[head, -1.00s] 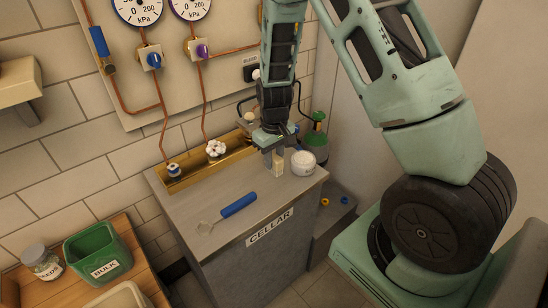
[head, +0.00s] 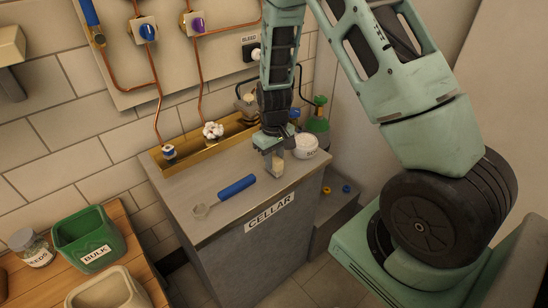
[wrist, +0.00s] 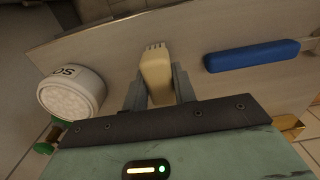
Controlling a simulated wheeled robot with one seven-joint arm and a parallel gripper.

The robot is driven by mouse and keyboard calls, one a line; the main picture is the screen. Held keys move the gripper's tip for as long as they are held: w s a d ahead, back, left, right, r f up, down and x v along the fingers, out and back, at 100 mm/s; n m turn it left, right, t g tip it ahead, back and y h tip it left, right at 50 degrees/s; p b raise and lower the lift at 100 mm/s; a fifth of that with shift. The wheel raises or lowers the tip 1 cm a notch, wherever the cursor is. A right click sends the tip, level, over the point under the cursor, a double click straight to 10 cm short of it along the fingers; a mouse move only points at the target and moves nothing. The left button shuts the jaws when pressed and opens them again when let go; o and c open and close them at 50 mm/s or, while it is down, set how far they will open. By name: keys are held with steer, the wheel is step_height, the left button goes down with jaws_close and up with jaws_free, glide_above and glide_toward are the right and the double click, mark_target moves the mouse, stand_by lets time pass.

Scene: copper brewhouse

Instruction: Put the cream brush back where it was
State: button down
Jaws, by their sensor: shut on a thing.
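The cream brush (head: 278,168) is between the two fingers of my gripper (head: 272,166).
A blue-handled tool (head: 236,187) lies left of my gripper. A white tub (head: 305,147) stands close on the right. Behind is a brass trough (head: 188,153) with a white knob (head: 212,131). A green bin (head: 90,240) stands on the wooden table at lower left.

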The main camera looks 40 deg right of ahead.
mark_target(274, 157)
steer(key=shift+f+b, duration=0.3)
steer(key=shift+f, duration=0.1)
stand_by(0.5)
steer(key=c, duration=1.5)
jaws_free()
steer(key=shift+o, duration=0.2)
steer(key=o, duration=0.6)
steer(key=shift+c, duration=0.2)
steer(key=shift+r+p, duration=3.3)
steer(key=shift+r, duration=0.75)
